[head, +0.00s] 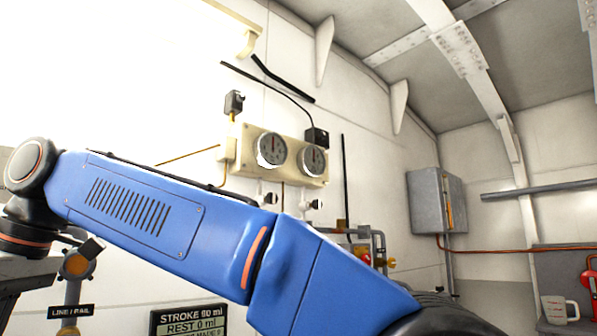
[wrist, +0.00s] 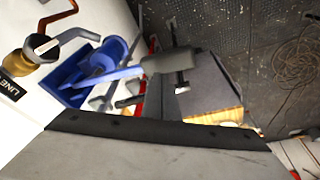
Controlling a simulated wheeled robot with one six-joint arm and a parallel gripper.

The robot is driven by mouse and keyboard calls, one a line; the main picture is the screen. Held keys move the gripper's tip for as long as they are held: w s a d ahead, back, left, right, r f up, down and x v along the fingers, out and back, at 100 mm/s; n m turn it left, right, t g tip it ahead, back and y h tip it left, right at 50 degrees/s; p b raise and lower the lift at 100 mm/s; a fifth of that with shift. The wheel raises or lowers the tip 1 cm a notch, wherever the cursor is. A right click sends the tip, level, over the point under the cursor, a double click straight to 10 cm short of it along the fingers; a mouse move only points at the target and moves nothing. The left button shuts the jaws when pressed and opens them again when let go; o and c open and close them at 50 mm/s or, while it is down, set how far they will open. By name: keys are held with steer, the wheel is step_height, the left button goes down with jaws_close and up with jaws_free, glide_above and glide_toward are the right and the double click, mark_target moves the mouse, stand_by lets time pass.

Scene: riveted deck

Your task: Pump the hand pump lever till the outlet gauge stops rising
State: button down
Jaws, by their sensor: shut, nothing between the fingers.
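I cannot make out my gripper's fingers in either view.
A stroke sign (head: 188,321) is partly behind my arm. Pipes and a red-and-yellow fitting (head: 366,258) lie beyond it. A grey wall box (head: 430,200) hangs to the right. A brass fitting (wrist: 38,48) shows in the wrist view, with coiled rope (wrist: 298,62) on dark deck.

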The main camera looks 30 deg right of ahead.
steer(key=shift+a+v, duration=0.2)
steer(key=shift+v, duration=0.75)
steer(key=shift+a+v, duration=0.25)
steer(key=shift+v, duration=0.75)
steer(key=shift+w+r, duration=0.1)
steer(key=shift+w, duration=0.05)
steer(key=d+f+m+t, duration=0.1)
steer(key=d+f+m, duration=0.1)
steer(key=d+f, duration=0.5)
steer(key=w+d+f+m, duration=0.1)
steer(key=d+f+m, duration=0.15)
steer(key=d, duration=0.75)
steer(key=d+f+m+t, duration=0.1)
steer(key=d+f+m, duration=0.25)
steer(key=d, duration=0.55)
steer(key=s+d+f+m+h, duration=0.1)
steer(key=s+d+f, duration=0.3)
steer(key=f, duration=0.5)
steer(key=s+d+f+m+t, duration=0.1)
steer(key=s+d+f+m, duration=0.2)
steer(key=s+d+f, duration=0.2)
steer(key=s+d+f+m+t+h, duration=0.1)
steer(key=s+d+f, duration=0.3)
steer(key=d+f, duration=0.5)
step_height(320, 180, down, 4)
steer(key=shift+s+d+r+m+h, duration=0.1)
steer(key=shift+s+d+m+h, duration=0.25)
steer(key=shift+m, duration=0.55)
